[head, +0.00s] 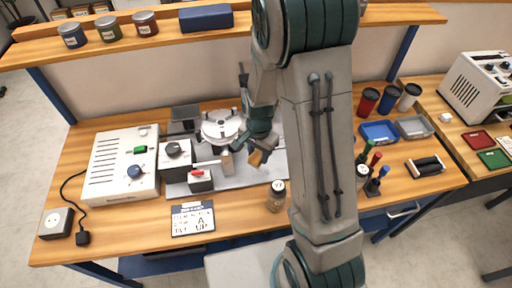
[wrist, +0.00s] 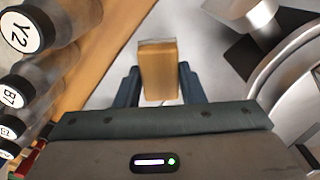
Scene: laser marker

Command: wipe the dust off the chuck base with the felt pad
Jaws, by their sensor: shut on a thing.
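My gripper (head: 262,150) is shut on a tan block, which looks like the felt pad (head: 256,158). In the wrist view the pad (wrist: 158,72) sits between the two dark fingers of my gripper (wrist: 158,84), its far end sticking out past them. The round pale metal chuck (head: 220,124) stands on a grey plate (head: 240,180), left of my gripper in the head view. Part of its curved metal base (wrist: 285,85) shows at the right in the wrist view, apart from the pad. I cannot make out dust on it.
A small jar (head: 276,196) stands in front of my gripper. A white control box (head: 122,166), a black knob box (head: 174,152) and a red-switch box (head: 200,180) are to the left. Labelled bottles (wrist: 35,30) line the wrist view's left edge. A shelf (head: 170,42) runs behind.

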